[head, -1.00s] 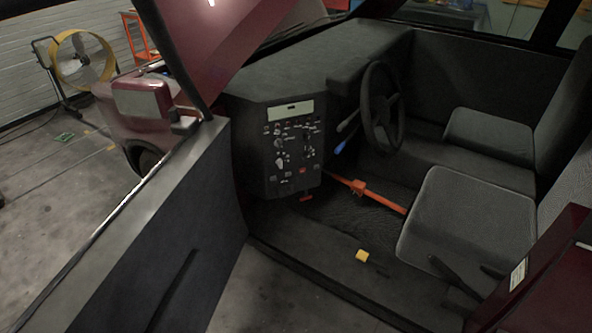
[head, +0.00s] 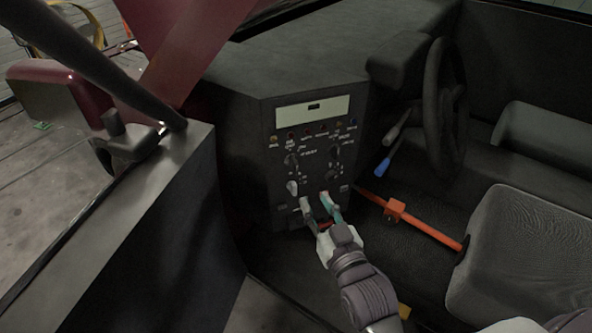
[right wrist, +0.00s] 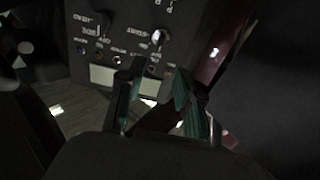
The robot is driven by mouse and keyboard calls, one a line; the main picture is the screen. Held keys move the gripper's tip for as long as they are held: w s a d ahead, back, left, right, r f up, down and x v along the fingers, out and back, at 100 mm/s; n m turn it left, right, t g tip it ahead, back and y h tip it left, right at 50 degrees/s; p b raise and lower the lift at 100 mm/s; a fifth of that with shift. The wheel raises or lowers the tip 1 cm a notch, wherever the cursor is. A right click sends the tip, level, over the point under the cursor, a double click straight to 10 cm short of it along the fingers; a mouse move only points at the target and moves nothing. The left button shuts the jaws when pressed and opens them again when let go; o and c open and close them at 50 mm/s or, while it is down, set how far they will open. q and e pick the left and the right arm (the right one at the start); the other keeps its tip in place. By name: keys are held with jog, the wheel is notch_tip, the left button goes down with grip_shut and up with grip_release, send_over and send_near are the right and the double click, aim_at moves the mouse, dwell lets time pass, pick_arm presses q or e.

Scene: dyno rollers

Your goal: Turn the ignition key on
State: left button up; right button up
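The dark control panel (head: 262,165) stands in the middle of the head view, with labelled knobs and switches under a pale display. A pale knob or key (head: 292,187) sits on its lower left part; I cannot tell for sure which control is the ignition key. My right gripper (head: 318,203) is at the lower edge of the panel, its two fingers apart with a gap between them. In the right wrist view the gripper (right wrist: 155,90) is also open, with the panel and a pale knob (right wrist: 160,38) beyond the fingertips. My left gripper is not in view.
The steering wheel (head: 440,105) and a blue-tipped lever (head: 384,165) are right of the panel. An orange bar (head: 425,228) crosses the floor towards the seat (head: 520,250). The open door (head: 130,240) bounds the space on the left.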

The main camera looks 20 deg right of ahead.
aim_at(297, 169)
jog(key=w, duration=1.1)
jog(key=shift+w+a, duration=0.15)
jog(key=shift+a, duration=0.15)
jog(key=shift+w, duration=0.7)
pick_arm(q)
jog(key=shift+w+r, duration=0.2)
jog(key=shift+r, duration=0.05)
pick_arm(e)
grip_shut()
